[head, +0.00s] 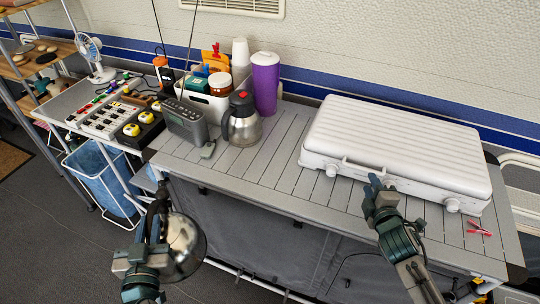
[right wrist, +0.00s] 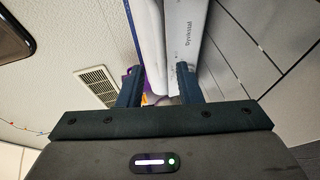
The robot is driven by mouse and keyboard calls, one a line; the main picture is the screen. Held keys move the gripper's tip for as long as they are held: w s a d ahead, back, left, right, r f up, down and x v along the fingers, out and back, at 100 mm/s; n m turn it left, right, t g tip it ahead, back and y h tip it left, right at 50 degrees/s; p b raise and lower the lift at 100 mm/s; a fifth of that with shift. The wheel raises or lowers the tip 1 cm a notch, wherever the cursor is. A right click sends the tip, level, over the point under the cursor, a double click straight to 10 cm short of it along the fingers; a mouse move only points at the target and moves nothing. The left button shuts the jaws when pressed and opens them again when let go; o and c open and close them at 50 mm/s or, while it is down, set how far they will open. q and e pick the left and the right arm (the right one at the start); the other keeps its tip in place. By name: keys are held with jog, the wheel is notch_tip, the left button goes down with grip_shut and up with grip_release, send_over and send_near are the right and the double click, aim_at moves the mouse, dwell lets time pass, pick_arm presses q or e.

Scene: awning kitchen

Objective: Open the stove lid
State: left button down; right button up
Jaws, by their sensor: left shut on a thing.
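The white stove (head: 395,145) is a case-like box on the slatted table, with its lid (head: 400,125) closed. A handle (head: 362,168) and knobs are on its front side. My right gripper (head: 376,184) is at the stove's front, just right of the handle. In the right wrist view its fingers (right wrist: 158,85) are apart, with the white stove edge (right wrist: 182,45) showing beyond and between them; contact cannot be told. My left gripper (head: 160,215) is low in front of the table, shut on a shiny metal pot-like vessel (head: 187,245), partly hidden by the gripper.
The grey slatted table (head: 265,170) has free room left of the stove. A steel jug (head: 243,125), a radio (head: 186,122), a purple tumbler (head: 265,85) and a white bin (head: 205,102) stand farther left. Red clips (head: 479,228) lie at the right front. A wall is behind.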

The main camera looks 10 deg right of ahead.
aim_at(364, 170)
jog(key=p+x, duration=0.1)
jog(key=x, duration=0.5)
jog(key=shift+w, duration=0.25)
grip_shut()
